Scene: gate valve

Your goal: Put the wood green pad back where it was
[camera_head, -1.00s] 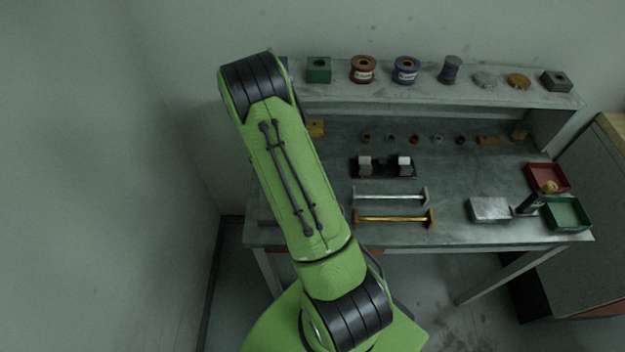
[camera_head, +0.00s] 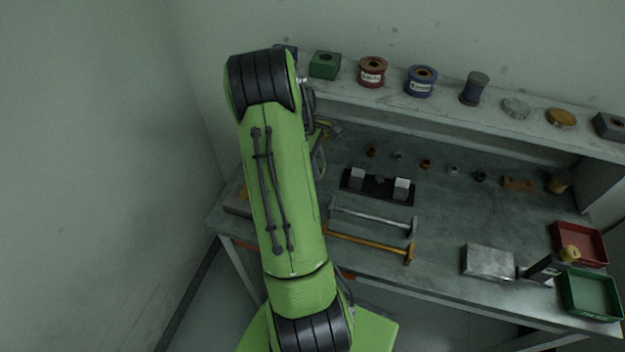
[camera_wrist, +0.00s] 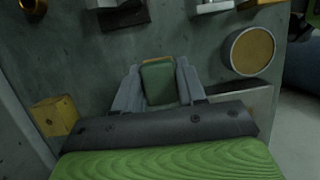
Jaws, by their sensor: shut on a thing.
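My gripper (camera_wrist: 158,72) shows in the wrist view with its two grey fingers on either side of a green pad (camera_wrist: 158,84). It is shut on the pad, which shows a thin yellowish edge at its far end. Grey bench surface lies beyond the fingertips; I cannot tell the gap to it. In the head view my arm hides the pad and most of the gripper.
A yellow block (camera_wrist: 55,117) and a round tan-faced piece (camera_wrist: 249,52) flank the gripper. The shelf holds a green block (camera_head: 325,65) and several spools and discs.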

